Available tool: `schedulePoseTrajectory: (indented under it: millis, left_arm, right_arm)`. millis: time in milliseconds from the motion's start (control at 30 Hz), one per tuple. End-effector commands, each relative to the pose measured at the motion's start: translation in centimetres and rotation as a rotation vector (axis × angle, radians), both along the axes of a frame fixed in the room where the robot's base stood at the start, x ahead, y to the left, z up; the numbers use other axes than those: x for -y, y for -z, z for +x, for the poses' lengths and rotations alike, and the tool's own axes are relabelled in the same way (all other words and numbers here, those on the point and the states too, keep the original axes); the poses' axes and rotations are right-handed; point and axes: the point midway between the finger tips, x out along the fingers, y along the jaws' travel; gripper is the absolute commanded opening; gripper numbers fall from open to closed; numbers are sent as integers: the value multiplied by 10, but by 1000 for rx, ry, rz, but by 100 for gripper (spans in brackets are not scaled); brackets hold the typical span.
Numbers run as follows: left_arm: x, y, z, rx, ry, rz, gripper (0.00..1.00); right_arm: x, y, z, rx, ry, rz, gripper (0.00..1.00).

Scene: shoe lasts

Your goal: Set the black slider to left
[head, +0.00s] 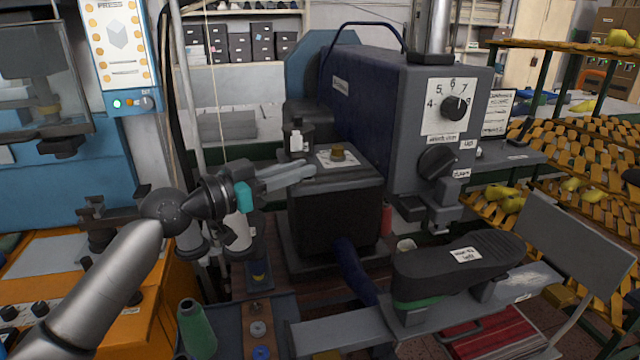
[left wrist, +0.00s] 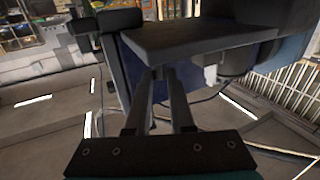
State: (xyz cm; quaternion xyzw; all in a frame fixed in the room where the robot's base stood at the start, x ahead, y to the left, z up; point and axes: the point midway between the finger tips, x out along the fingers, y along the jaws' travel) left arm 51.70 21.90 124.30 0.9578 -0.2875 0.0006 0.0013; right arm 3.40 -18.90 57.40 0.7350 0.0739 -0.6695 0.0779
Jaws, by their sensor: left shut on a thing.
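My left gripper (head: 308,171) reaches in from the left to the upper edge of a dark box-shaped machine part (head: 335,215). In the left wrist view its two fingers (left wrist: 162,74) are close together at the tip, under the edge of a flat grey plate (left wrist: 200,38). They are shut on a small part there, mostly hidden by the fingers. I cannot make out for certain which part is the black slider. A long black piece (head: 490,250) with a white label lies at the right, apart from the gripper. My right gripper is not in view.
A brass knob (head: 337,153) on a white label and a small white-topped fitting (head: 296,141) are close to the gripper. The large machine body with a numbered dial (head: 453,107) stands behind.

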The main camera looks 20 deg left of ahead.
Motion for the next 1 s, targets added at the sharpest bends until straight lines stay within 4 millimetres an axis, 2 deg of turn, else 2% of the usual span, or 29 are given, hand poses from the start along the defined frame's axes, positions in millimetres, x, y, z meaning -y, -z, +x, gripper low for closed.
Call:
schedulePoseTrajectory:
  millis: [33,167,567,600,833,1000]
  left_arm:
    - [-6,5,-3,1,-4,4,0]
    - [-13,2,-8,1,-2,4,0]
    - [-15,-1,-11,0,-1,5,0]
    - [-16,-1,-11,0,-1,5,24]
    - [-15,0,-11,1,0,4,50]
    - [-14,-1,-11,0,1,4,52]
  right_arm:
    - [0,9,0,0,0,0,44]
    - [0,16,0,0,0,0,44]
    - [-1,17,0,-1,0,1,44]
    - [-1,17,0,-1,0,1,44]
    - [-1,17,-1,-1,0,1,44]
    - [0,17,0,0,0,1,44]
